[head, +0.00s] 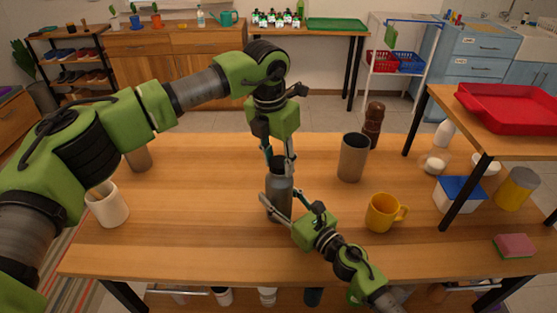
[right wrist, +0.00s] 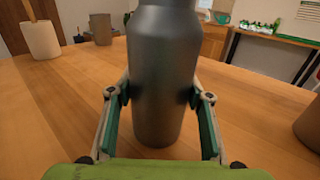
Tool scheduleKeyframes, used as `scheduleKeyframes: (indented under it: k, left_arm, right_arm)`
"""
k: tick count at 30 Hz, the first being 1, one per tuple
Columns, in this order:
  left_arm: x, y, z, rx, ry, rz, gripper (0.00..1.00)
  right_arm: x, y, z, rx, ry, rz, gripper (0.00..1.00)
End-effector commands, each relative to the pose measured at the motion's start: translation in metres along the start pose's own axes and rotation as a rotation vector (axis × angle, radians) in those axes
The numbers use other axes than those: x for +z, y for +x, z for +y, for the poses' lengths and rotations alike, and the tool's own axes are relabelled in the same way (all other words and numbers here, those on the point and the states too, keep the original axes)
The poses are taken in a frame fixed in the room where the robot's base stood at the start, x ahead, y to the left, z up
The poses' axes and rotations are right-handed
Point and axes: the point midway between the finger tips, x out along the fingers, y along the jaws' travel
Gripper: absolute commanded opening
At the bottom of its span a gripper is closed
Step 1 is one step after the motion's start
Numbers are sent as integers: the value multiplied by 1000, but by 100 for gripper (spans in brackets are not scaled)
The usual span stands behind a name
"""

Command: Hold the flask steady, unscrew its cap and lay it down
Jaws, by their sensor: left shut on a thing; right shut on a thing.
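The dark grey flask (head: 279,191) stands upright on the wooden table (head: 200,240), near its middle. My right gripper (head: 279,207) is shut on the flask body from the front. The right wrist view shows its two fingers on either side of the flask (right wrist: 162,75). My left gripper (head: 279,158) points down from above and is shut on the dark cap (head: 278,162) at the top of the flask. The fingers partly hide the cap. The cap appears to sit on the flask; I cannot tell how far it is turned.
A brown-grey cup (head: 352,158) and a yellow mug (head: 382,212) stand right of the flask, with a pepper mill (head: 373,125) behind. A white cup (head: 107,206) stands at the left. A raised shelf with a red tray (head: 515,106) fills the right.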

Motion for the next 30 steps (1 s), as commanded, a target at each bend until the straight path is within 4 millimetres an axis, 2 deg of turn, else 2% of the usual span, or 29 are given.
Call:
scheduleKeyframes:
  k: [15,27,30]
  left_arm:
    - [0,0,0,102,-623,0,5]
    - [0,0,0,110,-681,1,4]
    - [0,0,0,122,-757,2,4]
  right_arm:
    - [-1,0,-1,-2,0,1,8]
    - [-1,0,-1,-2,0,1,8]
    - [0,0,-1,-2,1,1,8]
